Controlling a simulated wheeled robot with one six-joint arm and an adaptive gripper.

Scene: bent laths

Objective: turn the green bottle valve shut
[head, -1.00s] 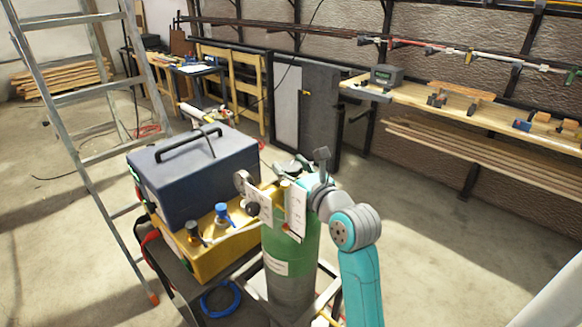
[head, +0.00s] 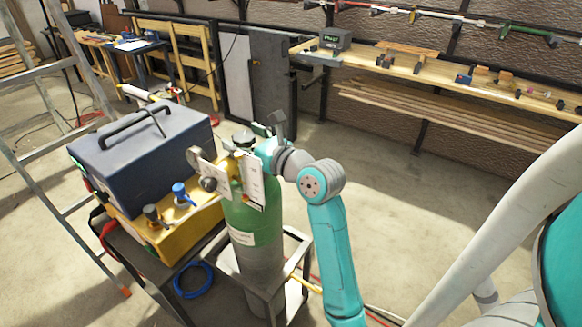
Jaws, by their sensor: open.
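The green bottle (head: 262,212) stands upright in a metal-framed cart, with a green upper body and a grey lower part. Its dark valve knob (head: 243,138) shows at the top. White tags (head: 252,182) and a gauge (head: 193,157) hang at the valve and hide part of it. My gripper (head: 262,134) is at the bottle's top, just right of the knob, reaching in from the right. It is open. It is small and partly hidden, and I cannot tell whether its fingers touch the knob.
A blue box with a black handle (head: 140,155) sits on a yellow unit (head: 165,235) left of the bottle. A ladder (head: 30,155) stands at far left. A blue hose coil (head: 193,279) hangs below. A workbench (head: 450,80) runs along the back wall.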

